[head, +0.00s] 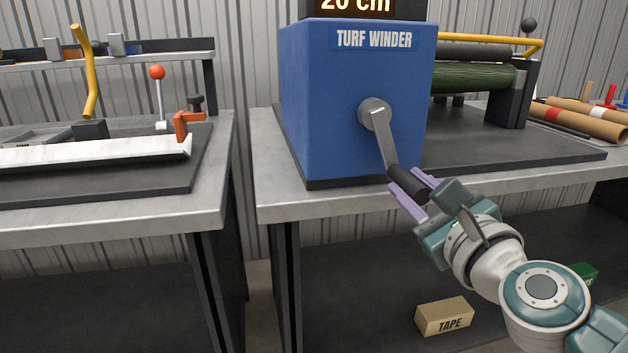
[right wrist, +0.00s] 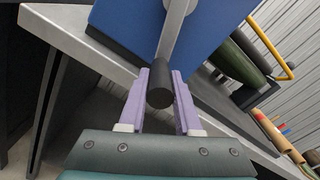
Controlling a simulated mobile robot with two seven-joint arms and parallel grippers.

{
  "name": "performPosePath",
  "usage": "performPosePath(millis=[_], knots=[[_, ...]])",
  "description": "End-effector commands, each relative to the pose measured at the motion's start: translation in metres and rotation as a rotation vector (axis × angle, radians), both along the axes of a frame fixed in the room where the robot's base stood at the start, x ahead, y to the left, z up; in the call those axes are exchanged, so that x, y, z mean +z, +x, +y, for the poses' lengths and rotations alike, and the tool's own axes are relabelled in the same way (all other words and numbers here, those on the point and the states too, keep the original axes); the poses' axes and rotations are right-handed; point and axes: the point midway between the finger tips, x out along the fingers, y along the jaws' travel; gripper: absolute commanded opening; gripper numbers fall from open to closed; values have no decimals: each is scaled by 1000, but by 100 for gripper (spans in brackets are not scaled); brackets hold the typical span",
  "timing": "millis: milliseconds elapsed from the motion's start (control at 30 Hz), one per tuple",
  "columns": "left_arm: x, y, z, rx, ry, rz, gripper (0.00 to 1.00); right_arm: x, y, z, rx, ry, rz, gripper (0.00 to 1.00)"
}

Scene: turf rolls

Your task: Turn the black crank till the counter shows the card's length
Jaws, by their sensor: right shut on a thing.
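The blue turf winder (head: 345,100) stands on the right-hand bench, with a counter (head: 357,6) on top that reads "20 cm", cut off at the frame's upper edge. Its grey crank arm (head: 384,140) points down and slightly right from the hub. The black crank handle (head: 407,182) sits between the purple fingers of my right gripper (head: 408,192). The right wrist view also shows the black handle (right wrist: 160,88) between the fingers, shut on it. A green turf roll (head: 470,77) lies behind the winder. I see no card with a length. My left gripper is out of view.
A yellow bar (head: 490,39) with a black knob rises over the rollers. Cardboard tubes (head: 585,120) lie at the far right. A tape box (head: 444,316) sits on the shelf below. The left bench holds a white strip (head: 95,152) and a red-knobbed lever (head: 158,95).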

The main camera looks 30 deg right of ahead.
Motion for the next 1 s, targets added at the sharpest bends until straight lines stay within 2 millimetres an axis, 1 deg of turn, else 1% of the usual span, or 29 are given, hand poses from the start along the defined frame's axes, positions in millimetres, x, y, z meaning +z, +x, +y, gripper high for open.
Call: performPosePath(millis=[33,200,433,700,1000], knots=[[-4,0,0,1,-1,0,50,-3,1,4,1,43,-11,0],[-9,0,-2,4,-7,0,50,-5,4,15,2,166,-41,0],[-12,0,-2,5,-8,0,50,-5,6,25,1,283,-70,0],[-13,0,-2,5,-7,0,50,-4,8,30,1,341,-85,0],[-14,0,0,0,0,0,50,-4,8,31,2,347,-87,0]])
